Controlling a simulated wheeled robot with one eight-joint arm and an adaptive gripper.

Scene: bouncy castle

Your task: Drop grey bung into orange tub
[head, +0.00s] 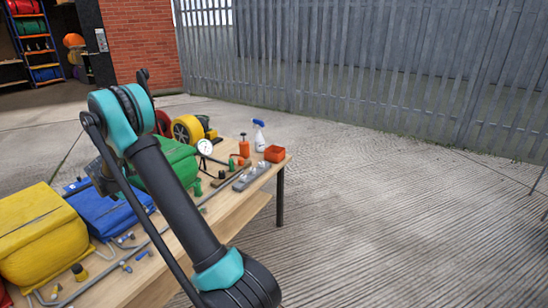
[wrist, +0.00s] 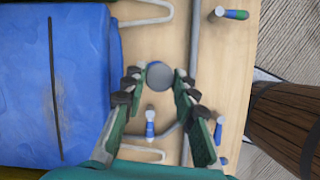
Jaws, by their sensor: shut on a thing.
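The grey bung (wrist: 160,75) shows as a round grey top in the wrist view. My gripper (wrist: 160,84) is shut on it, with a finger on each side. The table lies beneath; how high the bung is above it I cannot tell. The small orange tub (head: 275,154) stands at the far right corner of the table in the head view, well away from my gripper. Its inside is barely visible. In the head view my arm hides the fingertips and the bung.
The wooden table (head: 240,205) holds a yellow bag (head: 40,235), a blue bag (wrist: 50,85) and a green bag (head: 170,165). A spray bottle (head: 259,135), an orange bottle (head: 244,146) and a gauge (head: 205,147) stand near the tub. Bent rods and small plugs lie along the front.

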